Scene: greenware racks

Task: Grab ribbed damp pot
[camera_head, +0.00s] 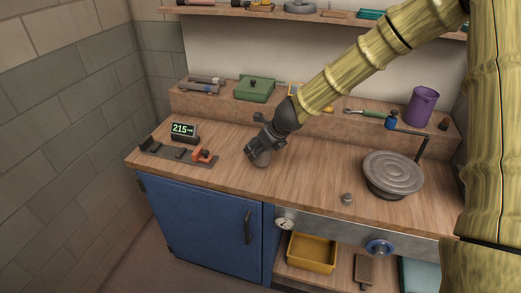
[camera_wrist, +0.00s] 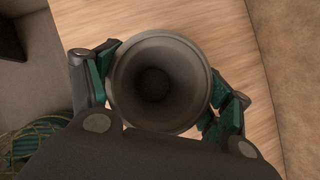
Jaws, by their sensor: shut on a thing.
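A dark grey round pot (camera_wrist: 155,82) with an open mouth sits between the two fingers of my gripper (camera_wrist: 160,92) in the wrist view. The green finger pads press on its left and right sides. I look straight down into its hollow inside; ribs on its outer wall cannot be made out. In the head view the pot (camera_head: 262,158) is a small grey shape under my gripper (camera_head: 262,146), over the wooden bench (camera_head: 310,180). I cannot tell whether it touches the bench top.
A readout showing 215 (camera_head: 184,130) and a black rail with an orange clamp (camera_head: 201,155) lie left. A raised shelf behind holds a green box (camera_head: 254,88) and purple jug (camera_head: 422,106).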

